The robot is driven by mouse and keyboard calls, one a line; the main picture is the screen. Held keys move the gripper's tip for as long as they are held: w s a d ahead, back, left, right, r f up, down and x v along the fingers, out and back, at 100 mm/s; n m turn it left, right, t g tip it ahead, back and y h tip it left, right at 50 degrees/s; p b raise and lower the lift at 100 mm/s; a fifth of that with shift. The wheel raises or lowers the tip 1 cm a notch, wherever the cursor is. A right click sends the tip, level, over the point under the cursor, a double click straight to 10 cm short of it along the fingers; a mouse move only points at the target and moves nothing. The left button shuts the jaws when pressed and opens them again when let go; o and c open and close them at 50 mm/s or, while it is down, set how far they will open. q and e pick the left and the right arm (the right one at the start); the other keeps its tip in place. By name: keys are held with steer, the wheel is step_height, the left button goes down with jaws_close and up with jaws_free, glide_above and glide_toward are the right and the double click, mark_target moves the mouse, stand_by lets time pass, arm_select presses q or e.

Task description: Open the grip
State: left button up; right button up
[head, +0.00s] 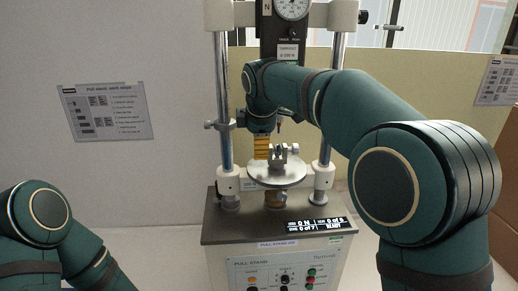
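The pull stand's small metal grip (281,157) sits on a round silver plate (277,172) above the stand's base. A small knob shows at the grip's right side. My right arm comes in from the right and bends down to this spot. My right gripper (264,147) points down at the left of the metal grip, with an orange-yellow striped piece at its end. I cannot tell whether it touches the grip, and its fingers are too small to read. Of my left arm only links show at the lower left; its gripper is out of view.
The stand has two upright columns (225,120) and a force gauge (291,8) at the top. Its base carries a control panel (285,272) with coloured buttons and a small display (315,225). An instruction sheet (105,111) hangs on the wall at the left; a cardboard-brown box (508,185) stands far right.

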steer(key=x, duration=0.4)
steer(key=shift+w+f, duration=0.1)
steer(key=shift+w, duration=0.05)
jaws_close()
